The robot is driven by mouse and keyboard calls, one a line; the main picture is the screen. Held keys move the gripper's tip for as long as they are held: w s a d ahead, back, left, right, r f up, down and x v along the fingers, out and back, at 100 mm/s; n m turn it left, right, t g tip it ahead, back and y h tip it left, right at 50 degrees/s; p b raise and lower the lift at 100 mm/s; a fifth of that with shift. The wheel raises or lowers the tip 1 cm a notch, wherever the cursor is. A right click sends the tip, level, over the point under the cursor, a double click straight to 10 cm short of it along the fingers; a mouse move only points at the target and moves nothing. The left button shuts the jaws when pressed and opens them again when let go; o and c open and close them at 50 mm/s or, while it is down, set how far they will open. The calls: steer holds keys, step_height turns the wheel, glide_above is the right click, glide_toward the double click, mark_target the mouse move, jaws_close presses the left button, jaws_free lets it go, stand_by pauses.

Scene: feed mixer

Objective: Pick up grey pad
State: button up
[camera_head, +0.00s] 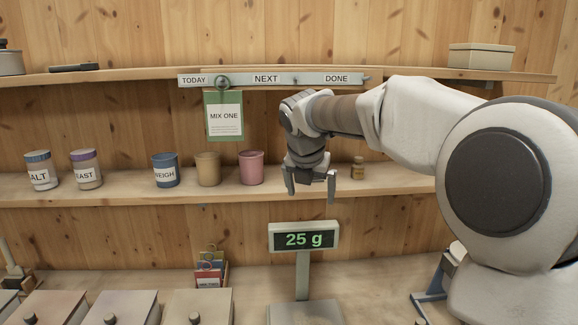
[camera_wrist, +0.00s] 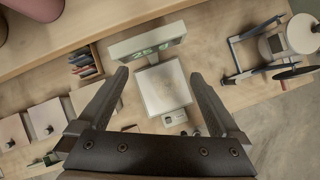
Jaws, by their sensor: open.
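My gripper (camera_head: 311,190) is open and empty, pointing down in front of the lower shelf, above the scale display. In the wrist view its two fingers (camera_wrist: 160,76) stand wide apart, with the scale's pale square plate (camera_wrist: 162,88) below between them. I cannot make out with certainty a grey pad. A flat dark grey item (camera_head: 75,67) lies on the upper shelf at left. Small dark items by the scale's front in the wrist view are partly hidden by the fingers and too small to identify.
The scale display (camera_head: 304,238) reads 25 g on a post. The lower shelf (camera_head: 120,196) holds several jars and cups and a small brown bottle (camera_head: 357,168). Lidded bins (camera_head: 115,308) stand front left, beside a card holder (camera_head: 210,270). A blue-framed device (camera_wrist: 262,50) stands at right.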

steer(key=w+d+n+p, duration=0.1)
steer(key=w, duration=0.4)
steer(key=w+r+n+p, duration=0.1)
steer(key=w+p, duration=0.1)
steer(key=w, duration=0.3)
steer(key=w+d+r+p, duration=0.1)
steer(key=w+p, duration=0.1)
steer(key=w, duration=0.3)
steer(key=shift+w+d+n+t+y, duration=0.2)
steer(key=shift+d+n+t+y, duration=0.1)
steer(key=shift+d+n+y, duration=0.1)
steer(key=x, duration=0.5)
steer(key=shift+w+f+p, duration=0.1)
steer(key=shift+p, duration=0.3)
steer(key=c, duration=1)
